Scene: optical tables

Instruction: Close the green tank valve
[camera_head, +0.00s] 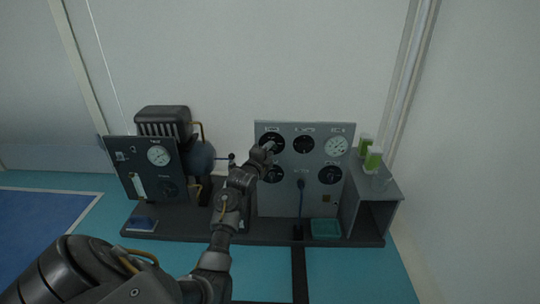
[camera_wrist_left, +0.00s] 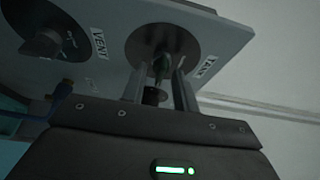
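My left gripper (camera_head: 264,151) reaches the upper left of the grey gauge panel (camera_head: 318,211) in the head view. In the left wrist view its two fingers (camera_wrist_left: 163,80) stand apart, one on each side of a dark green valve handle (camera_wrist_left: 162,62). This handle sits on a round black plate (camera_wrist_left: 185,38) labelled TANK. A gap shows between the fingers and the handle. The gripper partly hides this black plate (camera_head: 273,138) in the head view. My right gripper is out of view.
A second black knob (camera_wrist_left: 45,42), labelled VENT, is beside it. The panel also carries other black dials (camera_head: 303,144) and a white gauge (camera_head: 337,146). A darker panel (camera_head: 140,165) stands left. A grey shelf (camera_head: 379,187) with green-filled containers (camera_head: 373,158) stands right.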

